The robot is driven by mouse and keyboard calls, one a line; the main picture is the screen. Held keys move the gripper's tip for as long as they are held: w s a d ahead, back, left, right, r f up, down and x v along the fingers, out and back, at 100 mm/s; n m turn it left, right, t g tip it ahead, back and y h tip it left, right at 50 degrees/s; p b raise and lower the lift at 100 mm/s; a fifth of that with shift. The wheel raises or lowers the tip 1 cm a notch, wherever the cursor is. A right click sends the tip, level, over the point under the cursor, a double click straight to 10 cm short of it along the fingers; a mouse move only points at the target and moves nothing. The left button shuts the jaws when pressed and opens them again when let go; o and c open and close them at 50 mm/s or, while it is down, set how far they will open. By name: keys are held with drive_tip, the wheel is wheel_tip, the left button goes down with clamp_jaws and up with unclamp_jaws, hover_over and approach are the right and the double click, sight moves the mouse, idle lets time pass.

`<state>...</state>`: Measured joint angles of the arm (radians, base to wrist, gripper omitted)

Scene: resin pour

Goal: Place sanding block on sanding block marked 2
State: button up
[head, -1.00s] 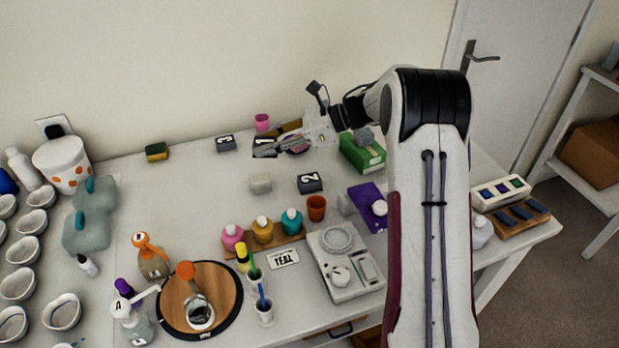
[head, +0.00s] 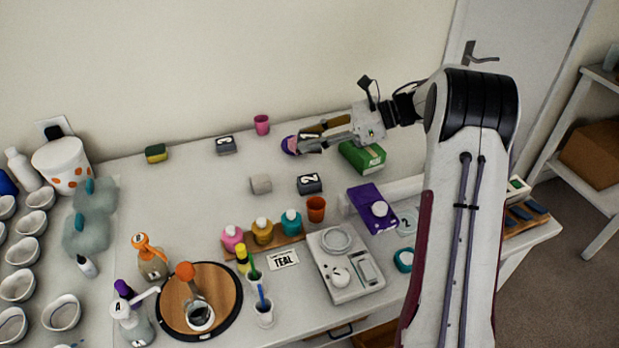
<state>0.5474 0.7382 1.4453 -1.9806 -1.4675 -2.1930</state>
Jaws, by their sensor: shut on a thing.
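My gripper (head: 303,143) is at the back of the table, above the surface, its fingers pointing left. It is shut on a sanding block, which the fingers almost wholly hide. The dark sanding block marked 2 (head: 310,184) lies on the table nearer the front, below the gripper in the picture, with nothing on it. Another dark block with a white label (head: 226,146) lies at the back, left of the gripper; its number is hard to read. A plain light grey block (head: 260,184) lies left of the block marked 2.
A purple round thing (head: 289,145) shows by the fingertips. A pink cup (head: 261,125) stands behind, a green box (head: 362,157) to the right. Bottles in a wooden rack (head: 263,235) are further forward.

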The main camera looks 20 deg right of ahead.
hover_over(311, 179)
drive_tip(key=shift+f, duration=3.1)
drive_tip(key=shift+f, duration=1.9)
drive_tip(key=shift+f, duration=0.1)
drive_tip(key=o, duration=1.1)
drive_tip(key=v, duration=1.2)
drive_tip(key=shift+s+d, duration=0.1)
drive_tip(key=shift+s, duration=0.05)
